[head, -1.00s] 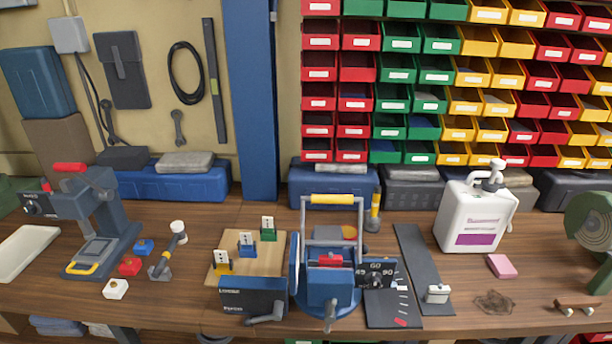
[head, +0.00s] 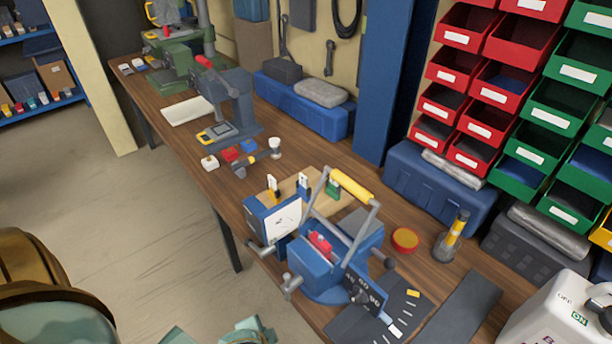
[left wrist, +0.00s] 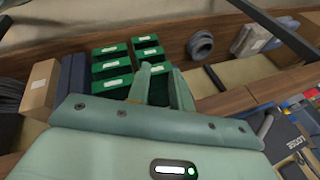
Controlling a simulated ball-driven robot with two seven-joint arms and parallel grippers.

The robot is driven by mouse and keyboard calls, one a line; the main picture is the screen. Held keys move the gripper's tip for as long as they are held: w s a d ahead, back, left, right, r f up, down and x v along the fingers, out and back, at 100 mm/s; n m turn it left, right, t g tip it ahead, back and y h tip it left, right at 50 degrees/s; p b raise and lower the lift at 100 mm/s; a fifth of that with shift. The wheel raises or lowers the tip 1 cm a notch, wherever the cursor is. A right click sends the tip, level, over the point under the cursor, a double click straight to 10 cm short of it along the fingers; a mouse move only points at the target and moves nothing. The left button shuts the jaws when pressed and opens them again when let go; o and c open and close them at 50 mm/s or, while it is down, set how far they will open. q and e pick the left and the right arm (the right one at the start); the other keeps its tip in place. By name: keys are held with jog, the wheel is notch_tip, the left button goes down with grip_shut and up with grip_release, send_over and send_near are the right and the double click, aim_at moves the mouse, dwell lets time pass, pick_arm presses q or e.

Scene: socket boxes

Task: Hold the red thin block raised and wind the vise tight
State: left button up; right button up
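The blue vise (head: 309,276) stands near the bench's front edge in the head view. A red block (head: 321,243) shows at its top, under a grey frame with a yellow grip (head: 353,188); I cannot tell how firmly it is held. A grey crank handle (head: 291,285) sticks out at the vise's front. My left gripper (left wrist: 161,82) is open and empty in the left wrist view, in front of the bench and apart from the vise. Pale green parts of my arm show at the head view's bottom edge. My right gripper is not seen.
A wooden board (head: 292,184) with small tagged blocks sits behind the vise. A yellow-topped tool (head: 452,237) and white jug (head: 565,312) stand right. Green bins (left wrist: 111,66) sit under the bench. Floor (head: 150,235) is open in front.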

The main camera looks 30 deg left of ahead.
pick_arm(q)
jog(key=w+a+r+t+y, duration=0.1)
jog(key=w+r+t, duration=0.15)
jog(key=r, duration=0.75)
jog(key=w+a+r+t+y, duration=0.1)
jog(key=w+r, duration=0.2)
jog(key=r, duration=0.7)
jog(key=w+d+r+t+h, duration=0.1)
jog(key=w+d+r+t, duration=0.25)
jog(key=w+r, duration=0.3)
jog(key=w+d+r+t+h, duration=0.2)
jog(key=w+d+r+t, duration=0.15)
jog(key=w+r, duration=0.3)
jog(key=w+d+r+m+t+h, duration=0.35)
jog(key=d+r+m+h, duration=0.35)
jog(key=d+r+h, duration=0.3)
jog(key=s+d+r+m+g+h, duration=0.1)
jog(key=d+r+m+g+h, duration=0.2)
jog(key=d+m+g+h, duration=0.25)
jog(key=m+g+y, duration=0.2)
jog(key=g+y, duration=0.8)
jog(key=g, duration=0.5)
send_near(320, 236)
jog(key=x, duration=0.8)
jog(key=shift+s+d+f, duration=0.1)
jog(key=shift+d+f, duration=0.1)
jog(key=shift+f, duration=0.1)
